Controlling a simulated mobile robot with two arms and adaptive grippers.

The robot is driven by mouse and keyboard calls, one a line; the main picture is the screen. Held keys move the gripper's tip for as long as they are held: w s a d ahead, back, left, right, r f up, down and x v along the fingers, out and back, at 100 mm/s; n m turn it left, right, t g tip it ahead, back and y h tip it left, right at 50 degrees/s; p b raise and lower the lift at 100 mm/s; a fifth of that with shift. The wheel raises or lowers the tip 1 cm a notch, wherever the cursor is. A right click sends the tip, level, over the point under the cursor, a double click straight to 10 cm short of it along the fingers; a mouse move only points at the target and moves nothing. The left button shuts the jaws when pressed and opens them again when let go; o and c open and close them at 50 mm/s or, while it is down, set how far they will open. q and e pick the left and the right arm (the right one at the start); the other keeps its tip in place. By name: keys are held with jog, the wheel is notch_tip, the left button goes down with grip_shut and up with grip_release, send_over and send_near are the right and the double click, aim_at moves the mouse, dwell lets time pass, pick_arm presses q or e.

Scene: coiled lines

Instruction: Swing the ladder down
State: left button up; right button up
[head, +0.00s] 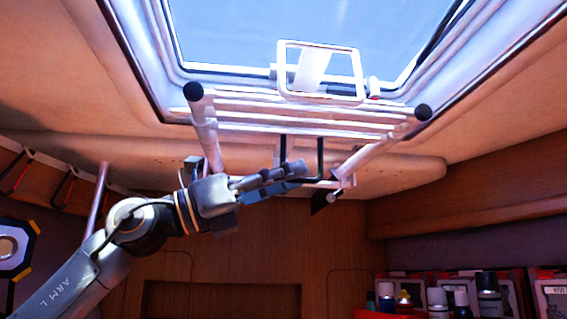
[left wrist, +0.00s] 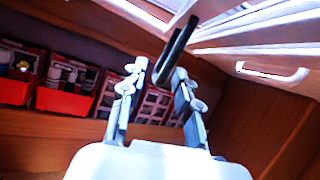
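The white ladder (head: 300,120) is folded up under the ceiling hatch, its rungs crosswise and its two near rail ends capped in black. A black U-shaped bar (head: 320,150) hangs below its rungs. My left gripper (head: 301,174) is below the ladder, at the lower left of this bar. In the left wrist view the black bar (left wrist: 179,45) reaches down between the two fingertips, which stand apart with gaps beside it. The gripper looks open; firm contact does not show. The ladder's rungs (left wrist: 250,35) also show at the upper right there. My right gripper is not in view.
The bright hatch (head: 230,30) with a white frame handle (head: 320,48) is above the ladder. Bottles (head: 438,300) and red bins (left wrist: 65,102) stand along the right side. A wooden wall (head: 250,260) lies behind. The space beneath the ladder looks free apart from my arm.

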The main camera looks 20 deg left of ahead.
pick_arm(q)
jog(key=shift+w+d+r, duration=0.25)
jog(key=shift+w+d, duration=0.05)
jog(key=shift+d, duration=0.25)
grip_shut()
jog(key=shift+f, duration=0.15)
